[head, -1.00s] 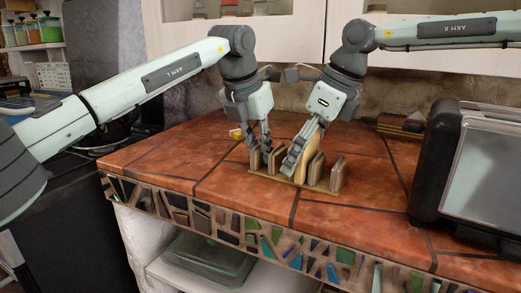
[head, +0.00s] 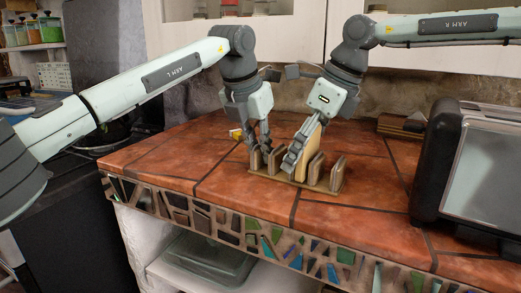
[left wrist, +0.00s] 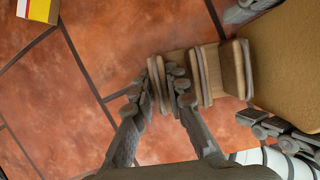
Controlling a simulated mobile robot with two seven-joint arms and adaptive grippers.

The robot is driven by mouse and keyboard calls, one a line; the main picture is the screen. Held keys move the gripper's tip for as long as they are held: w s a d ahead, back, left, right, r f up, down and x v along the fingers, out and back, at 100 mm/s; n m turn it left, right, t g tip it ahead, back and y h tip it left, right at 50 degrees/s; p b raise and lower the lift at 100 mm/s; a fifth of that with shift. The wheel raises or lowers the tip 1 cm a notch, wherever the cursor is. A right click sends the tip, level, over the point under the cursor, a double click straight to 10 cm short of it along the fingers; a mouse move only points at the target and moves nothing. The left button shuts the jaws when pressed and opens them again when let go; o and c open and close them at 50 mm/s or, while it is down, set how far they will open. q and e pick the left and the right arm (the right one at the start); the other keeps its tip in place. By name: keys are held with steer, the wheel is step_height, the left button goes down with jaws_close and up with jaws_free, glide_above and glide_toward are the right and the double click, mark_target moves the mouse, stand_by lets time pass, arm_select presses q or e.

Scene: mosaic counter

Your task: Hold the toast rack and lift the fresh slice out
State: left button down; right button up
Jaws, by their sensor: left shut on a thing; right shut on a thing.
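The toast rack (head: 322,187) stands on the tiled counter, a wooden base with several upright dividers. My left gripper (head: 263,148) is shut on the divider at its left end. The left wrist view shows its fingers (left wrist: 161,88) on both sides of that divider. The fresh slice (head: 305,155), pale yellow, stands upright in the middle of the rack. My right gripper (head: 292,158) is shut on the slice; its fingers partly hide it. In the left wrist view the slice (left wrist: 288,60) is large at the right. I cannot tell whether its lower edge is clear of the rack.
A dark toaster-like appliance (head: 470,165) stands at the right. A brown wooden object (head: 402,125) lies at the back near the wall. A small yellow and white box (left wrist: 38,10) is left of the rack. The counter in front of the rack is clear.

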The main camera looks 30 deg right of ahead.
step_height(320, 180, up, 8)
stand_by(0.8)
arm_select(q)
steer(key=c, duration=1.4)
jaws_free()
steer(key=shift+c, duration=0.2)
steer(key=v, duration=1.2)
steer(key=shift+a+f, duration=0.1)
